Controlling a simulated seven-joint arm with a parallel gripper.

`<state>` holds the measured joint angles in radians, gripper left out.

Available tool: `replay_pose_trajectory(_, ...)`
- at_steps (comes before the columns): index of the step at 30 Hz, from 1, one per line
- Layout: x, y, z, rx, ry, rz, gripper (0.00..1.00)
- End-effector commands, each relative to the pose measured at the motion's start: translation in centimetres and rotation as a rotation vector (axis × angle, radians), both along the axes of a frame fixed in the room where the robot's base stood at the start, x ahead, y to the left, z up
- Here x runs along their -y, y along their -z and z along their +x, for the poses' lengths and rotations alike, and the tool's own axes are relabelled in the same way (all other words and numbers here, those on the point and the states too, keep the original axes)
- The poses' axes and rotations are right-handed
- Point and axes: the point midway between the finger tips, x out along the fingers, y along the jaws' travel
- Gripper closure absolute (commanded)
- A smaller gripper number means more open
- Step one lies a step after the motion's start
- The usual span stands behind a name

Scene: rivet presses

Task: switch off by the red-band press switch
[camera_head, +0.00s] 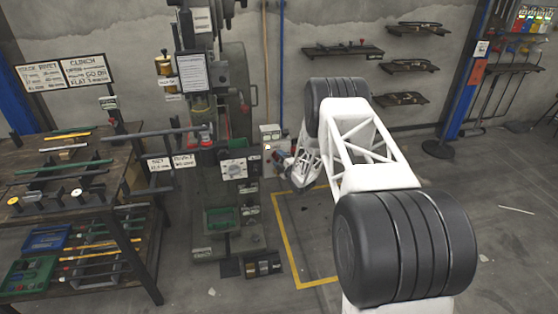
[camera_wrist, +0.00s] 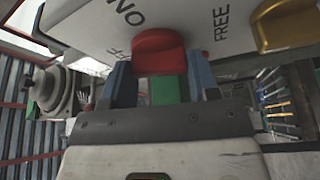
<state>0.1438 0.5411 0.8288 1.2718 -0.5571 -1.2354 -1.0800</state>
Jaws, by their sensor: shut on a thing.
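In the wrist view, my gripper (camera_wrist: 161,84) has its two blue fingers on either side of a red knob (camera_wrist: 159,50) and is shut on it. The knob sits on the face of a pale switch box (camera_wrist: 195,20). Lettering beside it looks like "ON" or "NO", with "FREE" to its right. In the head view, my gripper (camera_head: 279,156) is at the press's right side, just below a small pale box (camera_head: 270,132). The knob is not clear there. The press (camera_head: 190,70) has a red part (camera_head: 206,136) at mid height.
A brass knob (camera_wrist: 288,22) is on the box, right of the red one. A workbench (camera_head: 62,165) with rods and tools stands left of the press. Wall shelves (camera_head: 410,65) hang behind my arm.

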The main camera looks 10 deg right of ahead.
Motion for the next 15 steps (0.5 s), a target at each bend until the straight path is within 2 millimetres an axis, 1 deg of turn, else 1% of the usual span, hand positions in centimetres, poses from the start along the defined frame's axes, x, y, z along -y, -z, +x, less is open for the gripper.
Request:
replay_pose_trajectory(6,0.01,-0.08,-0.01,0.000,0.000,-0.149,0.68)
replay_pose_trajectory(15,0.01,-0.05,0.00,0.000,0.000,-0.247,0.68)
